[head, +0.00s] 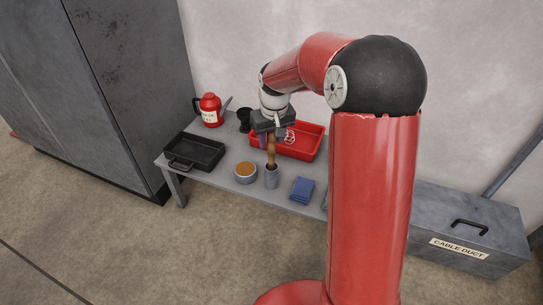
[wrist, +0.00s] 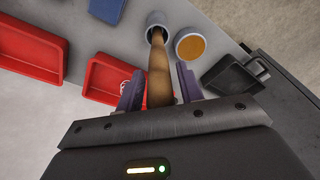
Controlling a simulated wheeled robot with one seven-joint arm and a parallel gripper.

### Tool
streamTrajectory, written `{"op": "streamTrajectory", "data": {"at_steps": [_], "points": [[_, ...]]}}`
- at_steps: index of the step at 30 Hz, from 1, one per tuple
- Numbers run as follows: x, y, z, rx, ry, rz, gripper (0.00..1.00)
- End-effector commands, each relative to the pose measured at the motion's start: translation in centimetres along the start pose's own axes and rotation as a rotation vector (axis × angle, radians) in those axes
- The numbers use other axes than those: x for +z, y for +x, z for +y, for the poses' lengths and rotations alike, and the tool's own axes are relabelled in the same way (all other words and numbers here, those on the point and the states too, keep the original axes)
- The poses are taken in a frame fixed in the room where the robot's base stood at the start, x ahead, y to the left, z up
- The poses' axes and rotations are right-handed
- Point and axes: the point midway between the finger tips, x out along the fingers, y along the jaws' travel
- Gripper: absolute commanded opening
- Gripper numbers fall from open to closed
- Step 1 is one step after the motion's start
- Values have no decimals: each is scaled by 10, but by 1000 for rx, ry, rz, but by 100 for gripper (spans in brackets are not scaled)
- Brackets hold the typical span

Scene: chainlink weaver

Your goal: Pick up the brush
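The brush stands upright in a small grey cup (head: 271,178) near the table's front edge. Its brown wooden handle (head: 271,152) sticks up, and its lower end is hidden in the cup. My gripper (head: 269,132) is directly above the cup, pointing down, with the top of the handle between its fingers. In the wrist view the brush handle (wrist: 159,70) runs from the cup (wrist: 156,19) up between the two purple-grey fingers of my gripper (wrist: 158,82). The fingers stand apart on either side, with a narrow gap visible at the right one.
A bowl of orange-brown stuff (head: 245,172) stands left of the cup, and a blue block (head: 302,189) right. A black pan (head: 194,150), a red jug (head: 209,110), a dark cup (head: 244,119) and a red tray (head: 312,147) are around them. A grey cabinet (head: 140,80) stands left.

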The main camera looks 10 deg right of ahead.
Motion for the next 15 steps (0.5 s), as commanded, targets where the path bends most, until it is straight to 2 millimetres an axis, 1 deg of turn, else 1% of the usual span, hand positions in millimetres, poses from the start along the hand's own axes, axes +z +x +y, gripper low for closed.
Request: {"op": "streamTrajectory", "data": {"at_steps": [1,8,15], "points": [[0,0,0,0,0,0,30],[0,0,0,0,0,0,0],[0,-1,0,0,0,0,0]]}}
